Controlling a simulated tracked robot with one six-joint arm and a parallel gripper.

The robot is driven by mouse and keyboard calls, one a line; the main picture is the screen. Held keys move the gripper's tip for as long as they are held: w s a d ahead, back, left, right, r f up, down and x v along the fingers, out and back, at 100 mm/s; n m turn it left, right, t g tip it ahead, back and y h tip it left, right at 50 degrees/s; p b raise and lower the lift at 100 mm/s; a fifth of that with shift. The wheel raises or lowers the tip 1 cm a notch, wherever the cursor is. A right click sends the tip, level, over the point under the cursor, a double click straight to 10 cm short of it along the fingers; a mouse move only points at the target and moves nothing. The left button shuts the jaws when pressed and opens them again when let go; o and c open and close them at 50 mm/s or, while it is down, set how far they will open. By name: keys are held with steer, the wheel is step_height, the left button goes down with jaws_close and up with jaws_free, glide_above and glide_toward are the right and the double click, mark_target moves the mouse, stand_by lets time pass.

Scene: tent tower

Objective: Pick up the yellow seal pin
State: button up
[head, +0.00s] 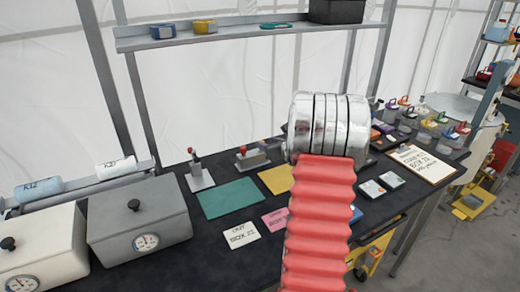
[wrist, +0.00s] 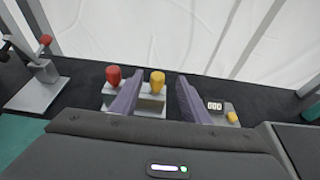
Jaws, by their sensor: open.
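The yellow seal pin (wrist: 157,82) shows in the wrist view as a yellow knob standing upright in a small grey block (wrist: 150,101). A red pin (wrist: 113,76) stands in the same block to its left. My gripper (wrist: 159,79) is open. In the picture, its two purple fingers lie on either side of the yellow knob, the left one between the red and yellow knobs. I cannot tell whether they touch it. In the head view the grey block (head: 252,160) shows with its red knob; the yellow pin and my fingers are not visible there.
A red-handled press (wrist: 43,68) stands left of the block, and a small device with a display (wrist: 215,106) to the right. Two lidded boxes (head: 140,222) stand at left on the dark bench. A shelf (head: 230,37) runs above. A green mat (head: 230,198) lies in front.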

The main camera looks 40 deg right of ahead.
steer(key=shift+a+f+x, duration=0.15)
steer(key=shift+x, duration=1.15)
steer(key=shift+a+f+x, duration=0.1)
steer(key=shift+a+x, duration=0.05)
steer(key=shift+x, duration=1.2)
steer(key=shift+c, duration=0.7)
jaws_close()
steer(key=shift+r, duration=0.1)
step_height(320, 180, up, 10)
steer(key=shift+f, duration=0.1)
